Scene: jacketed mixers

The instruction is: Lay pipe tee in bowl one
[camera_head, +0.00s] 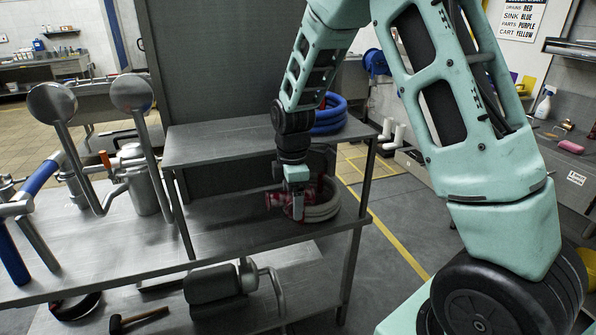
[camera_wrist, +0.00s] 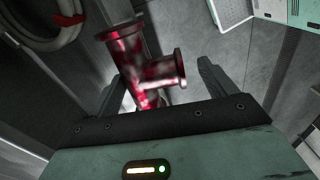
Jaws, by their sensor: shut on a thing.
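The pipe tee (camera_wrist: 140,62) is a metal fitting with flanged ends and red smears. In the wrist view it stands between the two fingers of my gripper (camera_wrist: 160,88), its lower end down between them. In the head view my gripper (camera_head: 295,188) points down between the upper and lower shelves of a steel table, shut on the tee (camera_head: 278,201). The tee looks to be at or just above the lower surface; I cannot tell if it touches. A steel vessel (camera_head: 146,192) stands at left among bent arms; no bowl can be made out as bowl one.
A pale coiled hose (camera_head: 325,208) lies right beside the tee. The upper shelf (camera_head: 225,142) is close above, with a blue coil (camera_head: 330,118) on it. A shelf post (camera_head: 182,215) stands between the tee and the vessel. The surface left of the tee is clear.

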